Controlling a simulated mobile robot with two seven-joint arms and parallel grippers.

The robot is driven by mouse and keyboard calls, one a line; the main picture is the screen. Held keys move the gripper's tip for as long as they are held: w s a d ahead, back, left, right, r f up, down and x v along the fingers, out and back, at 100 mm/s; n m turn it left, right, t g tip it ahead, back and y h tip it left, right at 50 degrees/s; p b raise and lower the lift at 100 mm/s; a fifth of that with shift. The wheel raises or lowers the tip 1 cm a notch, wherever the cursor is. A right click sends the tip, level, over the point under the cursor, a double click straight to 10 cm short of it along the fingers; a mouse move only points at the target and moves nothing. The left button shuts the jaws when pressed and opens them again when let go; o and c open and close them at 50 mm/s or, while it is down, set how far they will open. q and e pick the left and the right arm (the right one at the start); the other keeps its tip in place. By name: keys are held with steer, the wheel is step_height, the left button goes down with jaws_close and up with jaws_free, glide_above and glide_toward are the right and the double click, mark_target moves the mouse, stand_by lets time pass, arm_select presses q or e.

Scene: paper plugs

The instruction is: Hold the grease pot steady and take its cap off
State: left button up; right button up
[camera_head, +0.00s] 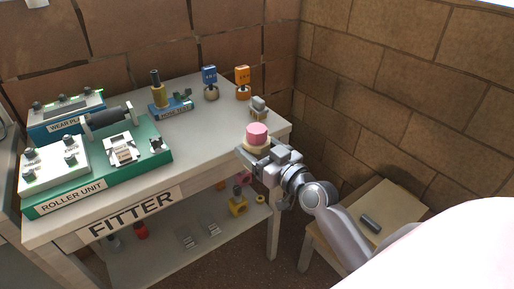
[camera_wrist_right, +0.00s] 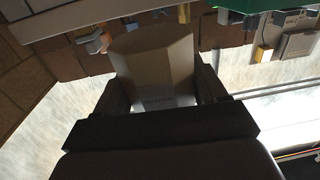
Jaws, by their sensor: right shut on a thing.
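The grease pot (camera_head: 257,147) has a cream body and a pink cap (camera_head: 257,132) on its top. It is upright at the right front corner of the bench; I cannot tell whether its base touches the top. My right gripper (camera_head: 266,155) is shut on the pot's body, below the cap. In the right wrist view the pale, flat-sided pot body (camera_wrist_right: 153,62) sits between the two dark fingers (camera_wrist_right: 160,95); the pink cap is not visible there. My left gripper is not in view.
The bench (camera_head: 195,150) carries a green roller unit (camera_head: 150,165) at left, a blue block with a brass post (camera_head: 157,95), blue (camera_head: 209,75) and orange (camera_head: 243,80) tags on stands, and a small grey-topped block (camera_head: 258,107) behind the pot. The bench's middle is clear. A brick wall stands behind.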

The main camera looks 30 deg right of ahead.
steer(key=o, duration=0.5)
steer(key=c, duration=0.9)
steer(key=shift+s+a, duration=0.3)
steer(key=shift+s, duration=0.05)
steer(key=s+a+r+m+h+p, duration=0.1)
steer(key=s+a+r+h+p, duration=0.1)
steer(key=s+a, duration=0.3)
steer(key=shift+s+a+r+m+h+p, duration=0.4)
steer(key=shift+s+r, duration=0.15)
steer(key=shift+s, duration=1.8)
steer(key=shift+a, duration=0.1)
